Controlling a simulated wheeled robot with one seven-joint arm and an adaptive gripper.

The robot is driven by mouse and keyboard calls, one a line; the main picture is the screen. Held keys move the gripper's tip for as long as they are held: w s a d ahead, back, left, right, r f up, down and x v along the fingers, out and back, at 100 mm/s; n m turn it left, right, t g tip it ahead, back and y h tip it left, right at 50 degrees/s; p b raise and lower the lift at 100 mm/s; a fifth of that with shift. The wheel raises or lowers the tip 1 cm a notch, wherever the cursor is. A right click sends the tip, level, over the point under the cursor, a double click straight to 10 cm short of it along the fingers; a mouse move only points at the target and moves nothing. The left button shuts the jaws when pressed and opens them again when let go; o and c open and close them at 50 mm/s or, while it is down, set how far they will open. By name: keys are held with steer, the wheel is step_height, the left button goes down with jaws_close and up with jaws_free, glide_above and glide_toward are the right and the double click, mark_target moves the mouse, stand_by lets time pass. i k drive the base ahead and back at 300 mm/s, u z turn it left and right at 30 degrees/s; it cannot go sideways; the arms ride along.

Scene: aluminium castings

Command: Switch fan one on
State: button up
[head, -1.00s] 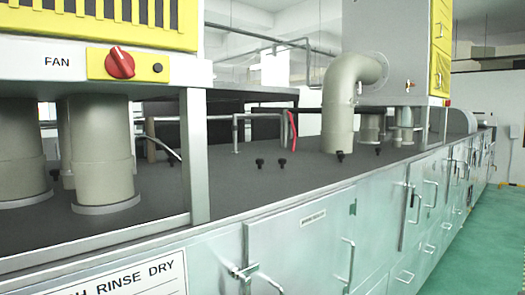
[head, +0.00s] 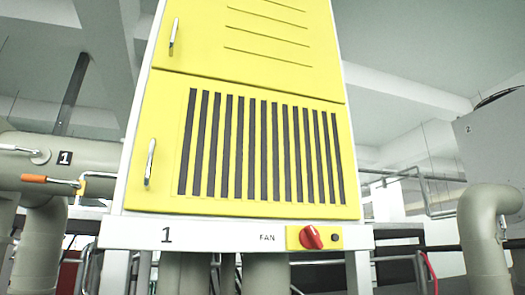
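The fan one switch is a red rotary knob (head: 311,237) on a small yellow plate (head: 293,238), at the lower right of the fan cabinet in the head view. Its pale pointer mark looks tilted, but the exact setting is too small to tell. A small dark round button or lamp (head: 335,237) sits right of the knob. The white strip (head: 215,237) carries the label "FAN" and the number "1". The yellow cabinet (head: 165,110) with a dark slotted grille stands above it. My gripper is not in view.
A large beige pipe (head: 95,165) marked "1" with an orange-handled lever (head: 38,179) is at the left. Another beige pipe (head: 483,240) bends down at the right beside a grey box (head: 490,140). Beige ducts run below the strip.

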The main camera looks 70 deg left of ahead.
mark_target(310, 237)
steer(key=z, duration=1.1)
steer(key=i, duration=2.2)
steer(key=u, duration=4.5)
